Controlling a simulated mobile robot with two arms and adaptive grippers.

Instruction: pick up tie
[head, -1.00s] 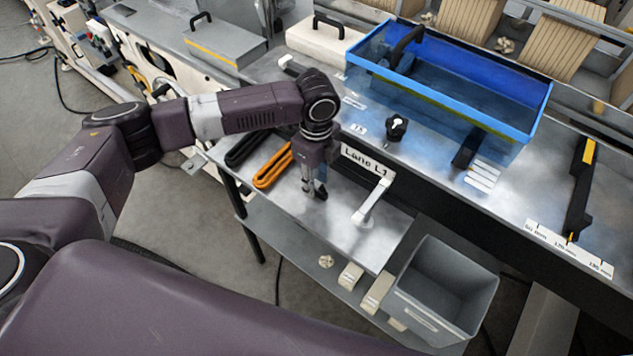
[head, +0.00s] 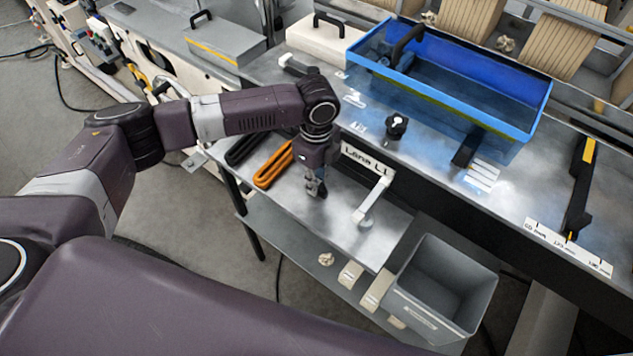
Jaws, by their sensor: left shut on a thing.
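My left gripper (head: 317,187) points down at the metal side table (head: 335,232), below the "Lane L1" sign. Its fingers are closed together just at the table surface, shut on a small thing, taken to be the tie. The fingertips hide it, and its shape cannot be made out. An orange loop (head: 273,166) and a black loop (head: 246,147) lie on the table to the left of the gripper, apart from it. My right gripper is not in view.
A white bracket (head: 371,200) stands right of the gripper, close by. The Lane L1 sign (head: 367,160) is just behind. A grey bin (head: 440,285) stands lower right. A blue open tray (head: 450,80) and black knob (head: 396,126) are on the bench behind. The table's front is clear.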

